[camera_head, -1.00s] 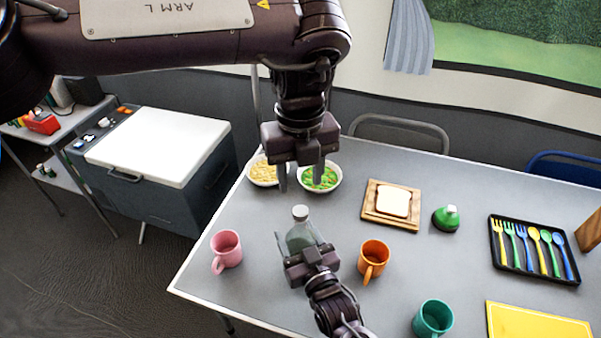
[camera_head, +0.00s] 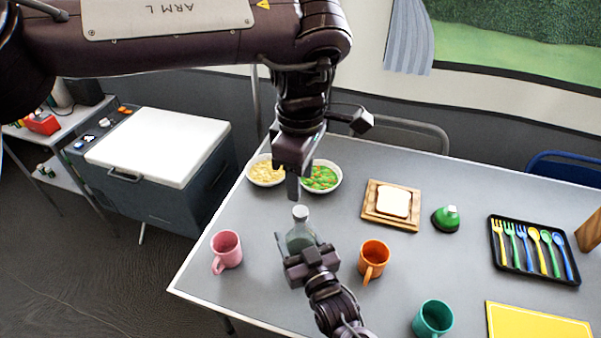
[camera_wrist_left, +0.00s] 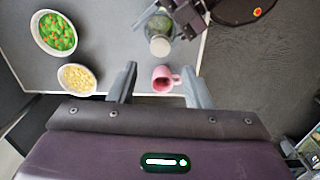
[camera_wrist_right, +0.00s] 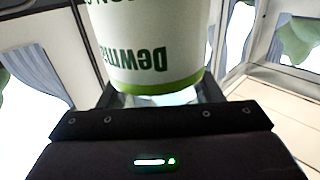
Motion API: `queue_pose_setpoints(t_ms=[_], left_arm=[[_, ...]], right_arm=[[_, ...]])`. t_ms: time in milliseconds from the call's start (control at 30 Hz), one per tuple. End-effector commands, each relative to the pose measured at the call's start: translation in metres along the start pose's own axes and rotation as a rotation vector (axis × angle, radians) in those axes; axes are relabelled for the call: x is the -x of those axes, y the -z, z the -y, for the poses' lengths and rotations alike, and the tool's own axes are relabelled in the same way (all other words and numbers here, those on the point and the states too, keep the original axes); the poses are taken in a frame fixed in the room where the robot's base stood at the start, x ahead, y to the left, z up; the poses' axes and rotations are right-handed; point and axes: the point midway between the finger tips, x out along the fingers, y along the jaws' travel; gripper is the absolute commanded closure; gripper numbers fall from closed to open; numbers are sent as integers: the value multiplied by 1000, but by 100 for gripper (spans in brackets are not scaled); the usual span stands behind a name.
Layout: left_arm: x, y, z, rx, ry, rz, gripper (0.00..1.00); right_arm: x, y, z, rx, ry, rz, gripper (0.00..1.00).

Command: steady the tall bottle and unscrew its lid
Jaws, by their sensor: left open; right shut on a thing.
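The tall bottle (camera_head: 299,238) stands upright near the table's left end. It is greenish with a pale grey-white lid (camera_head: 300,212) on top. My right gripper (camera_head: 304,250) is shut on the bottle's body from the near side; in the right wrist view the bottle's white label with a green band (camera_wrist_right: 150,55) fills the space at the fingers. My left gripper (camera_head: 293,192) is open and empty above the lid, pointing down. In the left wrist view the lid (camera_wrist_left: 160,45) shows just beyond the gap between the spread fingertips (camera_wrist_left: 160,70), apart from them.
A pink mug (camera_head: 227,250) stands left of the bottle and an orange mug (camera_head: 373,261) right of it. Two bowls, one with yellow food (camera_head: 264,172) and one with green (camera_head: 322,178), sit behind. A sandwich board (camera_head: 375,215) and cutlery tray (camera_head: 520,268) lie further right.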

Motion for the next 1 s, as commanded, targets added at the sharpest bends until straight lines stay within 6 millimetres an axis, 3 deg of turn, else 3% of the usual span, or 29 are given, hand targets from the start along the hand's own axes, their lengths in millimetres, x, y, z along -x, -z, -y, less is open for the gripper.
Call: queue_pose_setpoints(t_ms=[100,300,467,800,1000], left_arm=[[0,0,0,-171,0,0,55],[-1,0,0,-320,1,0,55],[-16,1,0,-339,4,-1,55],[-66,0,1,-336,3,0,55],[-79,0,0,-336,1,0,55]], right_arm=[[0,1,0,0,0,-2,100],[0,1,0,0,0,-2,100],[0,1,0,0,0,-2,100],[0,1,0,0,0,-2,100],[0,1,0,0,0,-2,100]])
